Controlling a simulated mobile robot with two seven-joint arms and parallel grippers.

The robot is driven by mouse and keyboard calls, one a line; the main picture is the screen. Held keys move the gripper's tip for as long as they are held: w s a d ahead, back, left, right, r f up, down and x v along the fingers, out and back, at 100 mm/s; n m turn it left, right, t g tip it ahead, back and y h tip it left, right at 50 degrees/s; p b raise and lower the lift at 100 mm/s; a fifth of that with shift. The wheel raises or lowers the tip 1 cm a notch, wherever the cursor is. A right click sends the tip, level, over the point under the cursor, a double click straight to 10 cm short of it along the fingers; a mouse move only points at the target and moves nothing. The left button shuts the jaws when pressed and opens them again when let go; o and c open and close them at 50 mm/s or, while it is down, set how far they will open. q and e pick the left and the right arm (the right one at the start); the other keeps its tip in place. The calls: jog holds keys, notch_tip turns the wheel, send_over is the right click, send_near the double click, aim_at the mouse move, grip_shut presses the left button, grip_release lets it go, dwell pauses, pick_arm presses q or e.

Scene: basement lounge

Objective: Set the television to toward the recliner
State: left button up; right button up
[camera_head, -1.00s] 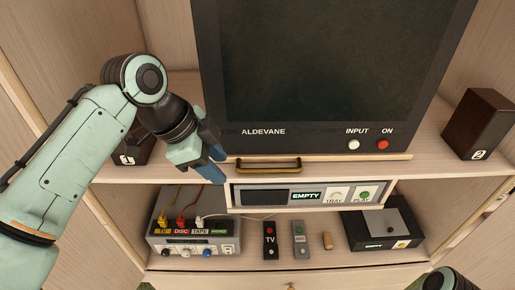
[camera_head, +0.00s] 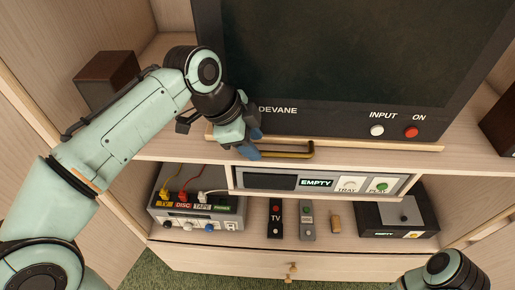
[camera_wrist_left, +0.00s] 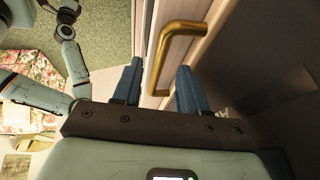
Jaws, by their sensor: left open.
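The television (camera_head: 350,60) is a large dark set labelled "DEVANE" in the visible part, with a white INPUT button and a red ON button. Its screen faces toward me. It stands on a pale wooden board (camera_head: 380,144) with a brass handle (camera_head: 290,155) on its front edge. My left gripper (camera_head: 253,143) is open at the handle's left end. In the left wrist view the brass handle (camera_wrist_left: 172,38) reaches down between the two blue fingers (camera_wrist_left: 158,72); contact cannot be told. My right gripper is out of view. The recliner is not identifiable.
Below the television is a disc player (camera_head: 320,182) reading EMPTY. The lower shelf holds a switch box (camera_head: 195,218) with cables, two remotes (camera_head: 275,218) and a black box (camera_head: 398,216). Speakers stand left (camera_head: 107,78) and right (camera_head: 501,125). A drawer (camera_head: 230,261) lies underneath.

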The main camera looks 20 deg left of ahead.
pick_arm(q)
jog(key=shift+x, duration=1.4)
grip_shut()
jog(key=shift+a, duration=0.1)
